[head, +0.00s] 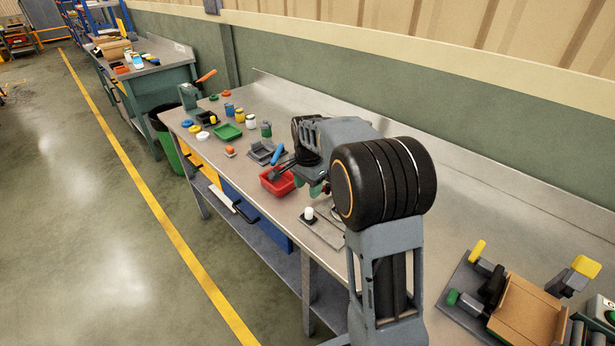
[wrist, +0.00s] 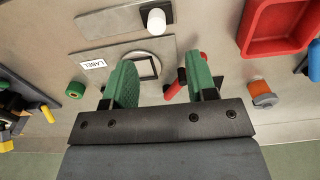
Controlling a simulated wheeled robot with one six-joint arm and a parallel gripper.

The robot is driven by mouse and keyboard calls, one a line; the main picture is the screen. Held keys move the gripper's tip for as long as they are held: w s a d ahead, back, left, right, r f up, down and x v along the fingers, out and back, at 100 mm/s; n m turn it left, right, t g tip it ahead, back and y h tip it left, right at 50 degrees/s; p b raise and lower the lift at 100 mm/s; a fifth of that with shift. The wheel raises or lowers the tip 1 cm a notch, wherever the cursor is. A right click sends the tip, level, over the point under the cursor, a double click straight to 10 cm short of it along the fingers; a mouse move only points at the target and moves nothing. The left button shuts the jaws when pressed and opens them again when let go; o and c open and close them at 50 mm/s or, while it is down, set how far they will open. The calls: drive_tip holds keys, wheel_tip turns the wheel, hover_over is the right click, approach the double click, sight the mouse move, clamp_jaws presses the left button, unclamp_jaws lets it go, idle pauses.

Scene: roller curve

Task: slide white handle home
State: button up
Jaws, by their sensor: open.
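The white handle (head: 309,212) is a short white cylinder standing on a dark base on a flat grey plate (head: 322,231) near the bench's front edge. In the wrist view the handle (wrist: 156,21) shows at the top centre, at the right end of the grey plate (wrist: 100,24). My gripper (head: 316,188) is above the bench, behind and above the handle in the head view. In the wrist view its two green fingers (wrist: 160,80) are apart, with nothing held between them. The handle is beyond the fingertips, not touched. My arm hides part of the plate in the head view.
A red tray (head: 277,184) lies close by the gripper. A second plate with a label (wrist: 94,64) and a round ring lies below the handle's plate in the wrist view. Small parts and a green tray (head: 226,132) lie farther along. A cardboard-coloured box (head: 530,310) is at right.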

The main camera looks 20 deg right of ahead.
drive_tip(key=shift+r, duration=2.1)
